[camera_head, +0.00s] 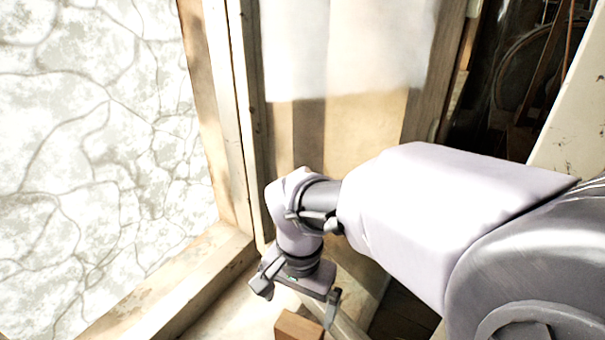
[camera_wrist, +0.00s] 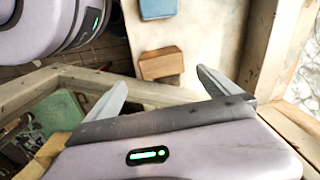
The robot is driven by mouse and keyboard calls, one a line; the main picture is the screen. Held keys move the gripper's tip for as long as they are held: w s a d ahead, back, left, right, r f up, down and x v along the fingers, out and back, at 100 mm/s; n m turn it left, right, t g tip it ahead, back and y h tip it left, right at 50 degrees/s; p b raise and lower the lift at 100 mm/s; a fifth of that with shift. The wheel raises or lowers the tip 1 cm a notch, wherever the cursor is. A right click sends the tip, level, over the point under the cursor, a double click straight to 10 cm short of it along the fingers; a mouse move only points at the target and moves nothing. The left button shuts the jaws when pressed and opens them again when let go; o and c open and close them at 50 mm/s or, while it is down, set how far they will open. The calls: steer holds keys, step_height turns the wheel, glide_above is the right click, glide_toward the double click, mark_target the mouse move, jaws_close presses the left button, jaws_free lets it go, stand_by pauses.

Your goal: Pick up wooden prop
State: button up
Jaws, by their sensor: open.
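The wooden prop appears to be a small brown wooden block. In the head view the block (camera_head: 298,327) shows at the bottom edge, partly cut off, just below my gripper (camera_head: 297,299). In the wrist view the whole block (camera_wrist: 162,66) lies on a pale surface, beyond and between the fingertips of my gripper (camera_wrist: 162,80). The fingers are spread wide and nothing is between them. I see no contact with the block, and the exact distance to it is hard to tell.
A blue block (camera_wrist: 160,9) lies just past the wooden block. A wooden beam (camera_wrist: 100,86) crosses behind the fingers. A wooden frame (camera_head: 233,110) and a cracked white panel (camera_head: 90,150) stand at left. The pale surface (camera_wrist: 210,30) beside the blocks is clear.

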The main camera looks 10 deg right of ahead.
mark_target(298, 330)
steer(key=f, duration=0.4)
steer(key=f+b, duration=0.1)
steer(key=f, duration=0.6)
steer(key=shift+w+a+f, duration=0.1)
steer(key=shift+w+f, duration=0.15)
steer(key=shift+f, duration=0.1)
steer(key=f, duration=0.3)
steer(key=w+f, duration=0.1)
steer(key=f, duration=0.1)
steer(key=shift+f+b, duration=0.3)
steer(key=shift+f, duration=0.05)
steer(key=shift+s+d+r, duration=0.1)
steer(key=shift+s+d, duration=0.1)
steer(key=c, duration=1.4)
steer(key=shift+r, duration=0.1)
